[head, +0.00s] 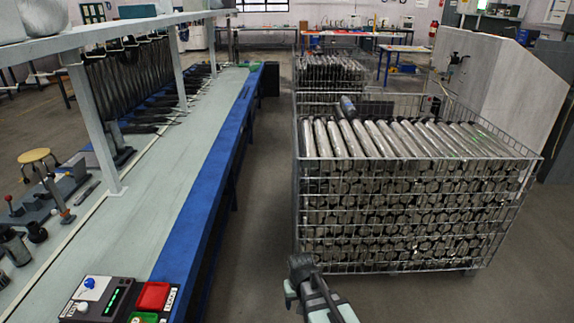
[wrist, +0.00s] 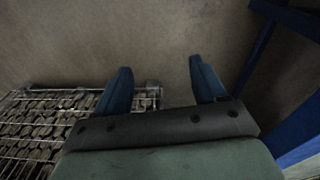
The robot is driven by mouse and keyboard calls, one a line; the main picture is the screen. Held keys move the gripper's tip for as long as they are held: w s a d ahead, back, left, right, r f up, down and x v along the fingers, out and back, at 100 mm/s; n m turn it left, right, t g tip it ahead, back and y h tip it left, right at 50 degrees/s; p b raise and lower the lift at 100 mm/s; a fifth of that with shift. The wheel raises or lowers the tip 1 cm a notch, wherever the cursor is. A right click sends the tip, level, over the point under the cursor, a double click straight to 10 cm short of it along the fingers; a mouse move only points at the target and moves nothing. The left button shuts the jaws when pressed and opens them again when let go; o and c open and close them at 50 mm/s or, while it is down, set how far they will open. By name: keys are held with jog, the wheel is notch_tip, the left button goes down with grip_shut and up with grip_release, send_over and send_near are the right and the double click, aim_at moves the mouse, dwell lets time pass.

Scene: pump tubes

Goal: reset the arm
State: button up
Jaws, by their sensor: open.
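My gripper (head: 297,272) is at the bottom centre of the head view, in front of the near left corner of the wire crate (head: 300,215). In the wrist view my gripper (wrist: 160,85) shows two blue fingers spread apart with nothing between them. Bare floor (wrist: 165,40) lies beyond the fingers. The crate also shows at the left of the wrist view (wrist: 75,92).
A long workbench with a blue edge (head: 205,190) runs along the left, with a control box (head: 105,300) and a red button (head: 153,296) at its near end. A second crate of tubes (head: 330,70) stands behind. The aisle floor (head: 262,170) between bench and crate is clear.

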jog(key=s+d+f+m+g, duration=0.1)
jog(key=s+d, duration=0.1)
jog(key=d, duration=0.5)
jog(key=s+d+f+m, duration=0.1)
jog(key=s+d, duration=0.2)
jog(key=d, duration=0.3)
jog(key=s+f+g, duration=0.3)
jog(key=s+f, duration=0.7)
jog(key=s, duration=0.4)
jog(key=s+f+g, duration=0.3)
jog(key=s+f, duration=0.7)
jog(key=s, duration=0.5)
jog(key=shift+s+f+g, duration=0.2)
jog(key=shift+g, duration=0.2)
